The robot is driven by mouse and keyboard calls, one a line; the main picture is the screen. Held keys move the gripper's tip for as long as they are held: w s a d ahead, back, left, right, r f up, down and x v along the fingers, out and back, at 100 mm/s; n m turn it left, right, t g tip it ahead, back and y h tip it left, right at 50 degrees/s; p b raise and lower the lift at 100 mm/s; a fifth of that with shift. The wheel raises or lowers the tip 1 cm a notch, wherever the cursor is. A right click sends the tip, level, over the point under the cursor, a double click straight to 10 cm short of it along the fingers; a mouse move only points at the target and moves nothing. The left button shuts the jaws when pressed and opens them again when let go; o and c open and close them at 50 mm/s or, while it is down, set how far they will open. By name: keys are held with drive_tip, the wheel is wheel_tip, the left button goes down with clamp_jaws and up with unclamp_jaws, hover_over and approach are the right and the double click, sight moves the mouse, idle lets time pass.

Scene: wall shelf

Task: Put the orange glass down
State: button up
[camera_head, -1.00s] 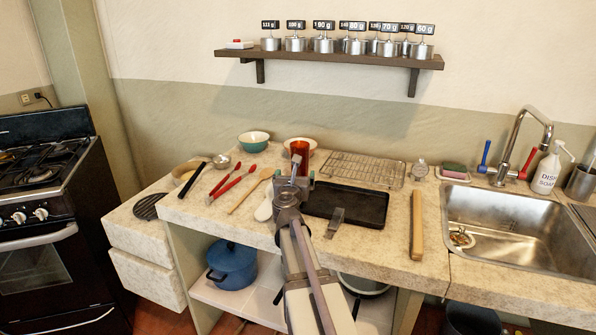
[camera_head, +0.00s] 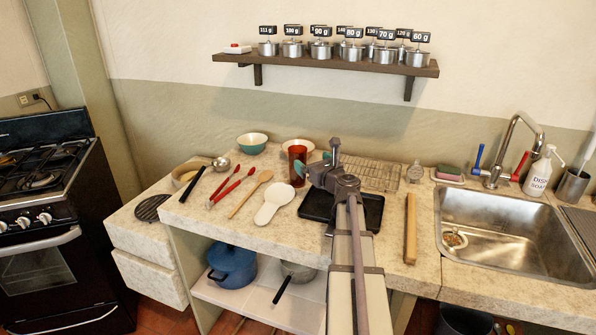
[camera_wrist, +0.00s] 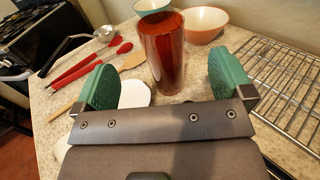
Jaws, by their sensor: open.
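The orange glass (camera_head: 298,163), a tall, see-through red-orange tumbler, stands upright on the stone counter (camera_head: 286,228), left of my gripper (camera_head: 313,162) in the head view. In the wrist view the glass (camera_wrist: 163,52) is ahead of the gap between the two green finger pads of my gripper (camera_wrist: 164,82). The pads are wide apart, with clear space on both sides of the glass and nothing held. My arm hides part of the black tray (camera_head: 372,212) and of the wire rack (camera_head: 380,175).
An orange-rimmed bowl (camera_head: 297,146) and a teal bowl (camera_head: 252,143) stand behind the glass. A white spoon rest (camera_head: 272,205), a wooden spoon (camera_head: 250,195) and red utensils (camera_head: 231,188) lie to its left. A sink (camera_head: 510,235) is at the right.

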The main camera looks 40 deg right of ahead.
sight(303, 155)
drive_tip(key=w, duration=0.3)
drive_tip(key=w+d, duration=0.1)
drive_tip(key=w, duration=0.5)
drive_tip(key=shift+w+d+f, duration=0.2)
drive_tip(key=shift+d, duration=0.1)
drive_tip(key=shift+s, duration=0.1)
drive_tip(key=shift+c, duration=0.5)
